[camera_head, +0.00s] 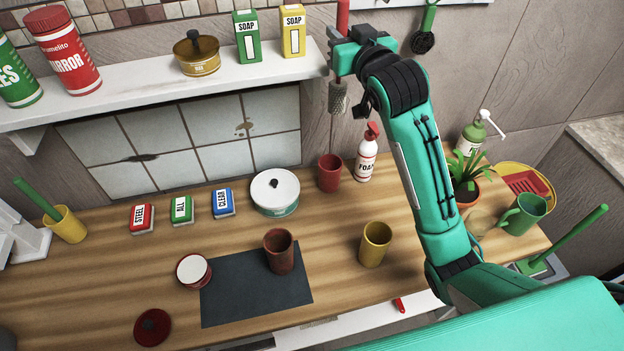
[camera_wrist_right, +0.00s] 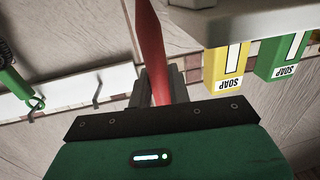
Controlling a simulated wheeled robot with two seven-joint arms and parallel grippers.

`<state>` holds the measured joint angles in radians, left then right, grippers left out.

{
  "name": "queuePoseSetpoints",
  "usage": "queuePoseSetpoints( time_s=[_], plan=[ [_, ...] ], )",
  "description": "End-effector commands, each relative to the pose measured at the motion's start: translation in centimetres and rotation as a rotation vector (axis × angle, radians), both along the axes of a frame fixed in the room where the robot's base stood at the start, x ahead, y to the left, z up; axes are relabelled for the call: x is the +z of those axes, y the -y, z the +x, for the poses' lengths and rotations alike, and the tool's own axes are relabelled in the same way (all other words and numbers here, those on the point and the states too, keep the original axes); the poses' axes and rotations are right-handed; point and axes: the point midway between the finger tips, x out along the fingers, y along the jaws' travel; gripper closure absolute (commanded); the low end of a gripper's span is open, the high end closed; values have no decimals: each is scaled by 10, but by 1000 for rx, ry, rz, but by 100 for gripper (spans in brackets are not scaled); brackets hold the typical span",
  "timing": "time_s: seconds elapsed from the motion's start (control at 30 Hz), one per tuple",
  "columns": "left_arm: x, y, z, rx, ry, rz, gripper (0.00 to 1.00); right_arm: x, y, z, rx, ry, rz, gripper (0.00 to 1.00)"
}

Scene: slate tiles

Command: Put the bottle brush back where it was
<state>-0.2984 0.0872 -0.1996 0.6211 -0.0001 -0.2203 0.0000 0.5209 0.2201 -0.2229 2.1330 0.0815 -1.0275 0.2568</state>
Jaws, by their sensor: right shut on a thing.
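The bottle brush has a red handle (camera_head: 343,18) and a grey bristle head (camera_head: 337,97) that hangs below my right gripper (camera_head: 341,58). My right gripper is shut on the brush's handle, beside the right end of the wall shelf. In the right wrist view the red handle (camera_wrist_right: 152,50) runs up from between the fingers (camera_wrist_right: 161,90). A white hook rail (camera_wrist_right: 62,95) is on the wall there, with a bare hook (camera_wrist_right: 97,92). A green-handled utensil (camera_wrist_right: 20,92) hangs on another hook; it also shows in the head view (camera_head: 425,28). My left gripper is not in view.
The white shelf (camera_head: 160,92) holds a yellow soap box (camera_head: 293,32), a green soap box (camera_head: 246,37), a brass pot (camera_head: 197,54) and bottles. Below, a foam bottle (camera_head: 367,155), a red cup (camera_head: 330,172) and a plant (camera_head: 466,175) stand on the wooden counter (camera_head: 130,265).

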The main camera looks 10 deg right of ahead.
Motion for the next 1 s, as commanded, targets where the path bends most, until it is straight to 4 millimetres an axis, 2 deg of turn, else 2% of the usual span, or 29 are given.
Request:
queuePoseSetpoints(
  time_s=[0.13,0.27,0.5,1.0],
  plan=[
    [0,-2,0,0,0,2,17,5,0,2,2,-2,-1,100],
    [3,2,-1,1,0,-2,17,-15,0,2,4,-7,0,100],
    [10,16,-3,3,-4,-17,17,-76,0,2,3,-10,-2,100],
    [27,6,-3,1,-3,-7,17,-205,1,1,2,-6,1,100]
  ],
)
